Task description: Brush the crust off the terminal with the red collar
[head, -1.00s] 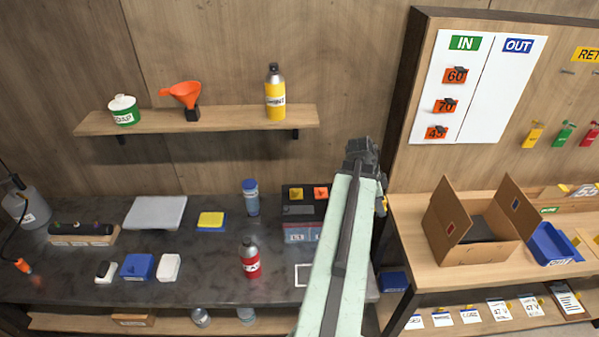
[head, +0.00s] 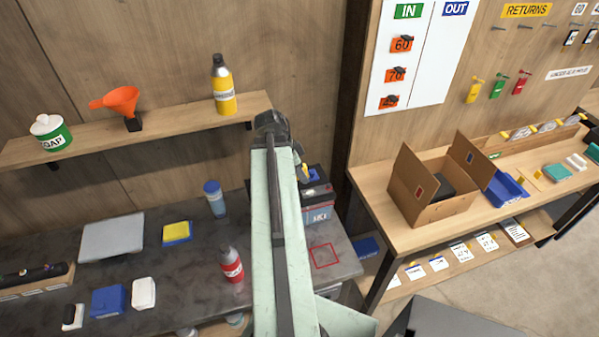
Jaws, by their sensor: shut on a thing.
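The battery (head: 320,214), with a dark top and a pale label on its front, stands at the back right of the dark bench. My arm covers its left part. I cannot make out a red collar, the terminals or any crust. A blue patch (head: 314,174) shows on its top. My gripper (head: 303,173) is mostly hidden behind my raised arm, beside the battery's top. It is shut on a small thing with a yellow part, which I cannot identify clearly. I cannot tell whether that thing touches the battery.
A red bottle (head: 231,265), a blue-capped jar (head: 215,198) and a yellow sponge (head: 177,232) stand left of my arm. A red square outline (head: 324,256) marks the bench before the battery. A shelf (head: 180,130) hangs above; a cardboard box (head: 440,200) is on the right-hand table.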

